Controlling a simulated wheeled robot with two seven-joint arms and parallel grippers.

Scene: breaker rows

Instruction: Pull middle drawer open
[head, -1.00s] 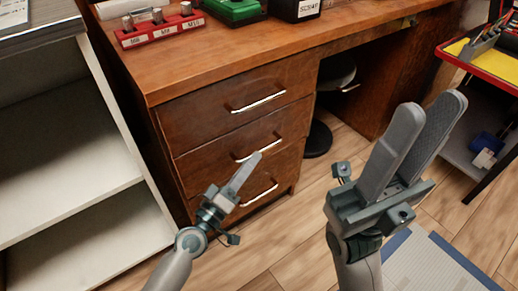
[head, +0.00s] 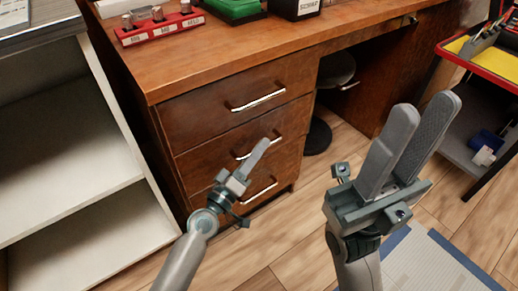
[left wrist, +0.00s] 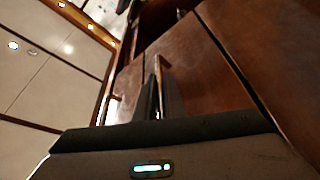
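The middle drawer (head: 205,156) is a brown wooden front in a stack of three and looks shut. Its silver bar handle (head: 242,156) is partly hidden behind my left gripper (head: 262,146), whose fingertips overlap the handle in the head view. In the left wrist view a handle (left wrist: 159,68) shows by the dark fingers, close to the drawer front. The left fingers are seen edge-on; I cannot tell their gap or whether they touch the handle. My right gripper (head: 425,110) is open and empty, well right of the drawers.
The top drawer (head: 200,112) and bottom drawer (head: 270,199) have similar handles. The desk top (head: 250,45) holds a red rack (head: 160,29) and a green box (head: 232,8). A white shelf (head: 70,130) stands left.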

